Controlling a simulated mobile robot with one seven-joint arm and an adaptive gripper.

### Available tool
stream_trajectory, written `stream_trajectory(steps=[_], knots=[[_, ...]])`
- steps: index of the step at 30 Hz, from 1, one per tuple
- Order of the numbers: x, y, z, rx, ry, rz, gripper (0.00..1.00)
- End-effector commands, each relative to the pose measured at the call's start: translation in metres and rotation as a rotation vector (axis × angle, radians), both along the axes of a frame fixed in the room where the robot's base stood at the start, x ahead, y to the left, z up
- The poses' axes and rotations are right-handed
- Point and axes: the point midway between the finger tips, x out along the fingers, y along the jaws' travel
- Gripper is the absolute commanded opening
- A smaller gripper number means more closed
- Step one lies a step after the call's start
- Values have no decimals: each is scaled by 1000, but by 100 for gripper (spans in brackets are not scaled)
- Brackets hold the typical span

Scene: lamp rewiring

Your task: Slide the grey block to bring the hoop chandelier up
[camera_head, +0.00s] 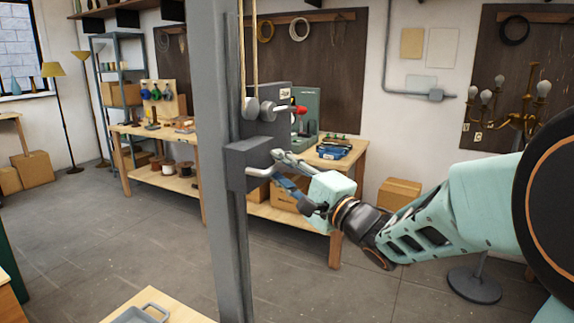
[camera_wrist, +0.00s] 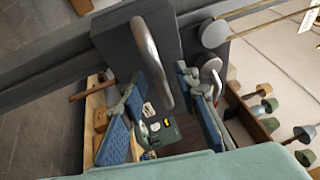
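The grey block (camera_head: 240,163) sits on a tall grey post (camera_head: 212,130) and has a light metal bar handle (camera_head: 262,172) on its side. In the wrist view the block (camera_wrist: 118,45) is at the upper left, with its curved handle (camera_wrist: 150,55) facing me. My gripper (camera_head: 283,167) is at the handle. In the wrist view its blue-padded fingers (camera_wrist: 165,88) are apart, with the handle's lower end between them in the picture. I cannot tell whether either finger touches it. I see no hoop chandelier.
A grey housing with round pulleys (camera_head: 267,109) and cords is above the block. A workbench (camera_head: 345,158) stands behind the post. A brass chandelier with bulbs (camera_head: 512,97) is at the right. A table with a grey tray (camera_head: 140,314) is at the lower left. Open floor lies left.

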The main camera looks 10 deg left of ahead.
Motion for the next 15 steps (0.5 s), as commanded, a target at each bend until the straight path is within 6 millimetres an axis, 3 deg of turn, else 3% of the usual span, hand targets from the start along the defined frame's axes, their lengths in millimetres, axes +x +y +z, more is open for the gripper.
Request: stream_trajectory(steps=[12,15], knots=[[8,8,2,0,0,-1,29],[8,8,2,0,0,-1,20]])
